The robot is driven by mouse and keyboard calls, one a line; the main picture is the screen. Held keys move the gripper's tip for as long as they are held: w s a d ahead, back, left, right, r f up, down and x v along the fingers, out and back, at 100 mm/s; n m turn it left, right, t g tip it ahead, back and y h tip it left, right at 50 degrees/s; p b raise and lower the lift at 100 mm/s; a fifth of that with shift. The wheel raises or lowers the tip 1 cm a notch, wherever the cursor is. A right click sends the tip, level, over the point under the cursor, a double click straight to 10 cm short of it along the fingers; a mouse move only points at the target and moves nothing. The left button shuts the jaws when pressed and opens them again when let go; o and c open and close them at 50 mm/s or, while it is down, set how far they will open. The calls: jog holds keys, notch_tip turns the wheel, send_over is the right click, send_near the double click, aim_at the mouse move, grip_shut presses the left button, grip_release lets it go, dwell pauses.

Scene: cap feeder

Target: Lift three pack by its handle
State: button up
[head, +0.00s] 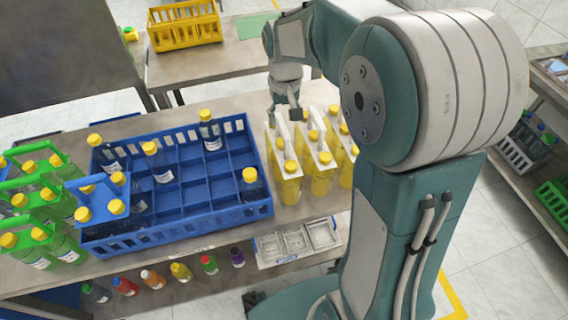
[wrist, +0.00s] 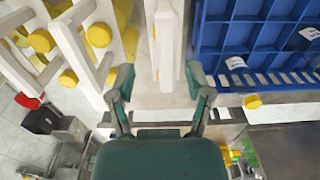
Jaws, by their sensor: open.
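Several packs of yellow bottles with yellow caps and white handles stand in a group right of the blue crate in the head view. The nearest to the crate is the leftmost white-handled pack (head: 288,168); its white handle (wrist: 166,40) shows upright in the wrist view. My gripper (head: 285,114) is over the back of this pack. In the wrist view my gripper (wrist: 160,78) is open, with one finger on each side of the handle's line. I cannot tell whether the handle is fully between the fingers or below them. No contact is visible.
The blue compartment crate (head: 262,209) with a few capped bottles is close left of the packs. Other white-handled packs (head: 320,165) stand close on the right. Green-handled packs (head: 60,215) and a blue-handled pack (head: 98,208) are at left. A yellow crate (head: 185,38) is on the back table.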

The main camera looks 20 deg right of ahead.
aim_at(280, 124)
jog(key=shift+a+f, duration=0.25)
jog(key=shift+f, duration=0.95)
jog(key=shift+a+f, duration=0.25)
jog(key=shift+d, duration=0.25)
grip_shut()
jog(key=shift+r, duration=0.1)
jog(key=shift+a, duration=0.1)
